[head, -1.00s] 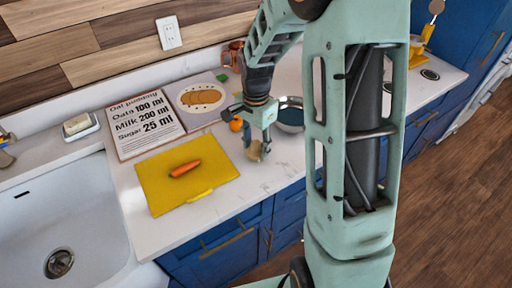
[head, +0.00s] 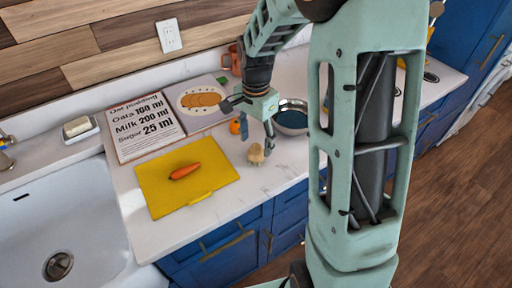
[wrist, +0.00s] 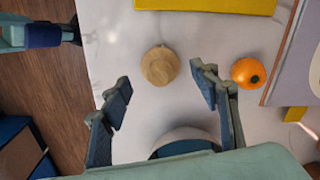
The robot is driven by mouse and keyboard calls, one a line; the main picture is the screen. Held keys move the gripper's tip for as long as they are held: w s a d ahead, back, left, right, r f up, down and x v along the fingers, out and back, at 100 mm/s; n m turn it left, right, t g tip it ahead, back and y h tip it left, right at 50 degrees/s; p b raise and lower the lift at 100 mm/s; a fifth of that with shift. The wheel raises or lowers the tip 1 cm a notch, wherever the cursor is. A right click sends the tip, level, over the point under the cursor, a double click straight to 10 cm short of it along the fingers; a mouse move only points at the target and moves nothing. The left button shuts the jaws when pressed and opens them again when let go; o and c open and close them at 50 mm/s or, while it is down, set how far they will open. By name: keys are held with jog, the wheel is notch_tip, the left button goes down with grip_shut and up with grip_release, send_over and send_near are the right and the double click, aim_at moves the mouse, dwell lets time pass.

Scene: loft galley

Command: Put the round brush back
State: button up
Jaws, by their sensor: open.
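The round brush (head: 256,154), pale wood with a round top, stands on the white counter (head: 215,218) to the right of the yellow cutting board. In the wrist view its round wooden top (wrist: 159,66) shows just beyond my fingertips. My gripper (head: 257,136) is open and empty, a little above the brush and apart from it. In the wrist view the two fingers of my gripper (wrist: 160,78) are spread wide with nothing between them.
A carrot (head: 185,171) lies on the yellow cutting board (head: 160,195). An orange (wrist: 248,73) and a bowl (head: 292,118) with a blue inside are close to the gripper. A recipe board (head: 145,128) and a sink (head: 60,215) are to the left.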

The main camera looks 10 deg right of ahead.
aim_at(256, 145)
notch_tip(256, 145, up, 9)
jog(key=shift+f, duration=0.15)
dwell(0.4)
